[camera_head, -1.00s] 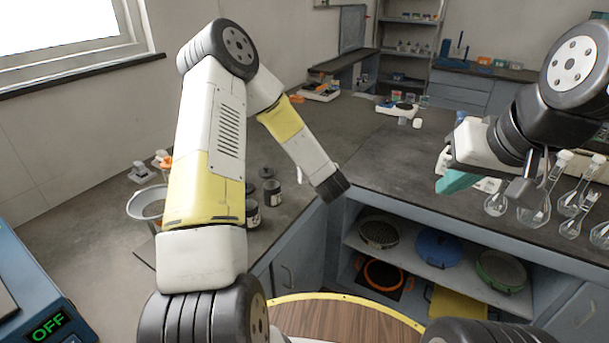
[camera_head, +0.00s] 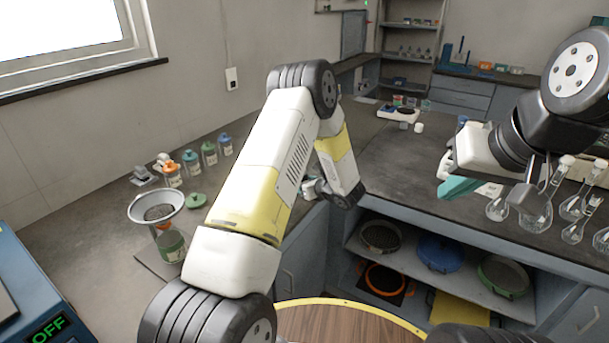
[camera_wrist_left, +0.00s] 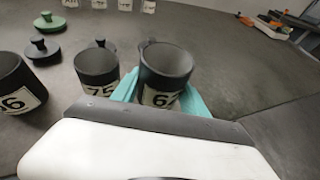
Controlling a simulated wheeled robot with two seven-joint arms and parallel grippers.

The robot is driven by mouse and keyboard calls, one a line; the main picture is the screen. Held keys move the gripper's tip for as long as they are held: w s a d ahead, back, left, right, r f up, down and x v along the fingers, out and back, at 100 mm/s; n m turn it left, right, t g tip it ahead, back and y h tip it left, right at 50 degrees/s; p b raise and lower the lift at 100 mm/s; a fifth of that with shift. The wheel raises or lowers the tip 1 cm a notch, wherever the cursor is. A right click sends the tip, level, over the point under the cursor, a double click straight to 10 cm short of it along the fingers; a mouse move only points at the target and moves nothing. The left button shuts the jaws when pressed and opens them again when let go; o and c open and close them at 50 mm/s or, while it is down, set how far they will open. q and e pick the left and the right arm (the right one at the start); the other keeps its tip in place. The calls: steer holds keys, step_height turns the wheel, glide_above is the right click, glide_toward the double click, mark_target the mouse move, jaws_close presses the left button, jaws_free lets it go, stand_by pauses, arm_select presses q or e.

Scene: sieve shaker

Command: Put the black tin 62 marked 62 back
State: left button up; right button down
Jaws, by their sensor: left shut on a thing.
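The black tin 62 (camera_wrist_left: 163,78) is open-topped and upright in the left wrist view, its white label reading 62 partly hidden. My left gripper (camera_wrist_left: 160,96) has its teal fingers shut on the sides of this tin. I cannot tell whether its base touches the worktop. Black tin 75 (camera_wrist_left: 97,70) stands close on its left, and another black tin (camera_wrist_left: 18,82), label partly cut off, is farther left. In the head view my left arm hides the tins. My right gripper (camera_head: 460,187) hangs over the right bench; its finger gap is not clear.
A black lid (camera_wrist_left: 43,50) and a green lid (camera_wrist_left: 49,20) lie on the worktop. In the head view a metal bowl (camera_head: 138,209) sits above a jar, with several lidded jars (camera_head: 191,162) behind. Flasks (camera_head: 533,212) stand below my right arm. The right bench's middle (camera_head: 400,160) is clear.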

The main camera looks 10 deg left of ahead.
arm_select(q)
steer(key=w+a, duration=0.2)
steer(key=w, duration=0.1)
steer(key=w+a, duration=0.1)
steer(key=w, duration=0.1)
steer(key=shift+w+a+f, duration=0.25)
steer(key=shift+a+f, duration=0.05)
steer(key=shift+f, duration=1.75)
steer(key=o, duration=1.4)
steer(key=shift+f, duration=0.1)
